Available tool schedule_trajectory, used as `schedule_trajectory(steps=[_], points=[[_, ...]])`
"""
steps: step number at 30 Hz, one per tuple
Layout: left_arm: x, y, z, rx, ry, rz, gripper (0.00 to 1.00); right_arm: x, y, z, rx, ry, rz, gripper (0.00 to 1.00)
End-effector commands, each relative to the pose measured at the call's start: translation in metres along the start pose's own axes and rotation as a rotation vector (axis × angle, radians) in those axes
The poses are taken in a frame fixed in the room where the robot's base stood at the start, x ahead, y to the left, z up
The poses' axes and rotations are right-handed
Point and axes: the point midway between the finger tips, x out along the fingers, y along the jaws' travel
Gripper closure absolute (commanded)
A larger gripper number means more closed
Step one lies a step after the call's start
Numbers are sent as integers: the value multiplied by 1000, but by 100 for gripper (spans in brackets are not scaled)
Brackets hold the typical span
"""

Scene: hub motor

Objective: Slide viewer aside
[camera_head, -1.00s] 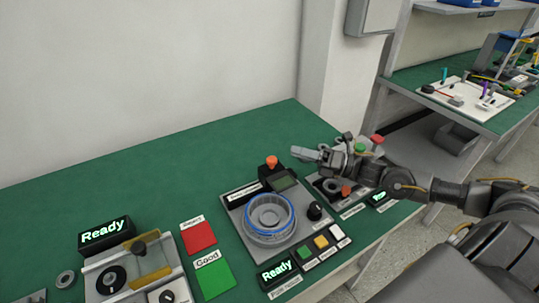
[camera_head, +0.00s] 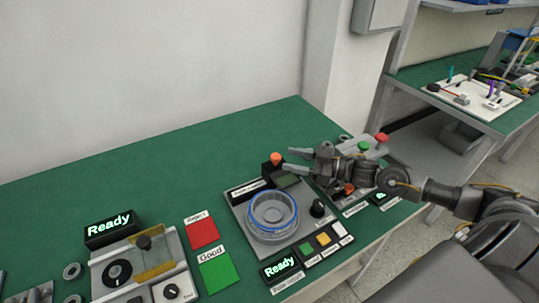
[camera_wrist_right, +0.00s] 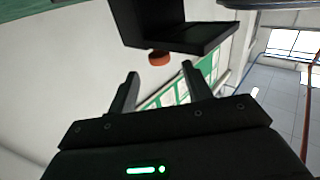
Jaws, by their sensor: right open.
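A black viewer (camera_head: 271,170) with an orange knob (camera_head: 276,157) stands at the back of the grey station, beside a small display. In the right wrist view the viewer shows as a black angled piece (camera_wrist_right: 170,30), and its orange-red knob (camera_wrist_right: 159,59) lies ahead of the gap between my fingers. My right gripper (camera_head: 293,160) is open and empty, its fingers reaching left towards the knob, just right of it. It also shows in the right wrist view (camera_wrist_right: 162,82). I see no contact with the knob. My left gripper is not in view.
A hub motor part with a blue ring (camera_head: 272,213) sits on the station. A black dial (camera_head: 318,208) and several coloured buttons are near. Red (camera_head: 202,232) and green (camera_head: 217,272) pads lie left. The green table (camera_head: 120,180) behind is clear.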

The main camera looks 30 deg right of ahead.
Motion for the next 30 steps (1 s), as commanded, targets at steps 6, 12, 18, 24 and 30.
schedule_trajectory(steps=[6,12,18,24,30], points=[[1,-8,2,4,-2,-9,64,1,0,0,38,1,0,50],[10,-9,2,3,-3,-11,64,20,0,1,35,6,0,50],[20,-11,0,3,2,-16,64,50,0,1,34,5,-1,50],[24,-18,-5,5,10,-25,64,70,0,0,34,3,-1,50],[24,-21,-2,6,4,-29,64,75,0,0,34,0,0,50]])
